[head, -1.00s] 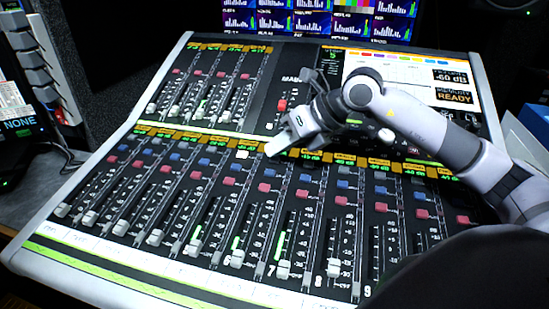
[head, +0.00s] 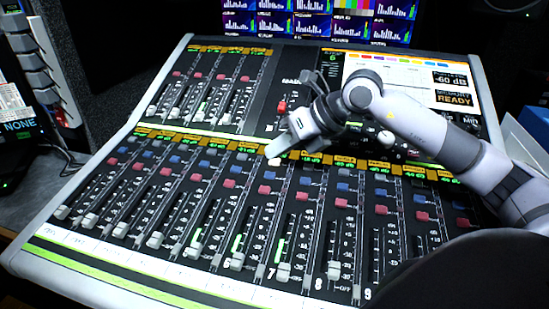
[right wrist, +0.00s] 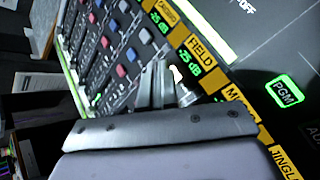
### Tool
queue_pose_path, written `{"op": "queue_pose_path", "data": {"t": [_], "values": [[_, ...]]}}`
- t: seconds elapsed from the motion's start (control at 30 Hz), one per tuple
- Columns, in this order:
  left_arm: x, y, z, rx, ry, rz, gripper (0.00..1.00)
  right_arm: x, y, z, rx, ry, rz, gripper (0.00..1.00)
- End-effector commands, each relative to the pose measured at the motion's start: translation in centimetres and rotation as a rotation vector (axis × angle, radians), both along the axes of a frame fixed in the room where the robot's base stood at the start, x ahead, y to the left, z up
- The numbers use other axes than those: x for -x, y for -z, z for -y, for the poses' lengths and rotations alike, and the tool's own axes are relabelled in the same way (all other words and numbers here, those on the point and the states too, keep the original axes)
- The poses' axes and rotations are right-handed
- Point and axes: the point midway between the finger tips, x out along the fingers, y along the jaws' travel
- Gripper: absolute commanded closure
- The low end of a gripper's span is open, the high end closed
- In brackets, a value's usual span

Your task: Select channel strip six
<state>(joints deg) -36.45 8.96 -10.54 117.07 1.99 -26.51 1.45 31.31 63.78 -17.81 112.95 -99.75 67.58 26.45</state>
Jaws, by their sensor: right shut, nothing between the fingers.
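The mixing console (head: 100,245) fills the middle of the head view, with columns of buttons and faders. My right gripper (head: 274,153) is shut and empty, its fingertips at the top of the main strips, just below the orange labels. A small white lit button (head: 275,162) shows right by the tips, at the head of a middle strip. In the right wrist view the shut fingers (right wrist: 163,78) hide part of the row, and a white lit spot (right wrist: 177,74) shows beside them. Contact with the button cannot be told. The console screen (head: 333,58) appears to read 6 in green.
Faders (head: 238,261) stand along the strips in front of the hand. A raised upper bank (head: 215,90) lies behind left, and a lit PGM button (right wrist: 285,92) is near the hand. Monitors (head: 320,18) stand behind; a blue-white box (head: 535,125) is at right.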

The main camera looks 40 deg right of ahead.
Motion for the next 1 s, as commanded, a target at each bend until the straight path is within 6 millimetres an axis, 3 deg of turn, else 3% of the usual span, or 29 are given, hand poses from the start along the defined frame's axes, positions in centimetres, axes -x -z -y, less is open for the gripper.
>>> {"op": "queue_pose_path", "data": {"t": [0.13, 0.57, 1.0], "values": [[0.0, -0.7, 0.0, -0.001, 0.001, 0.000, 1.00, 0.1, -1.0, -0.1, 0.000, 0.000, 0.000, 1.00], [0.0, -1.0, 0.0, 0.001, -0.001, 0.000, 1.00, 0.1, -1.4, -0.1, 0.000, 0.000, 0.001, 1.00], [0.0, -4.3, 0.2, 0.010, -0.007, 0.000, 1.00, 0.5, -5.6, -0.5, 0.001, -0.001, 0.002, 1.00]]}}
